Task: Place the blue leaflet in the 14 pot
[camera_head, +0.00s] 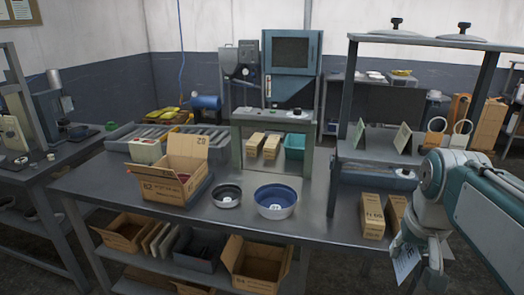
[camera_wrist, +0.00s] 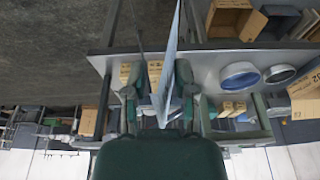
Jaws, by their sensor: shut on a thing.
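My gripper (camera_head: 418,262) is at the right of the head view, beyond the table's front right corner. It is shut on a thin pale blue-white leaflet (camera_head: 404,263), which hangs tilted from the fingers. In the wrist view the leaflet shows nearly edge-on (camera_wrist: 172,62) between the two green fingers of my gripper (camera_wrist: 157,92). A wide pot with a blue inside (camera_head: 275,201) and a smaller dark-rimmed pot (camera_head: 226,195) stand on the table, well left of my gripper. Both look empty. No number 14 is readable on either.
An open carton (camera_head: 170,185) stands left of the pots on the grey table (camera_head: 310,220). Narrow cartons (camera_head: 373,215) stand near the right edge, beside my arm. A shelf frame (camera_head: 345,120) rises behind them. The table's front middle is clear.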

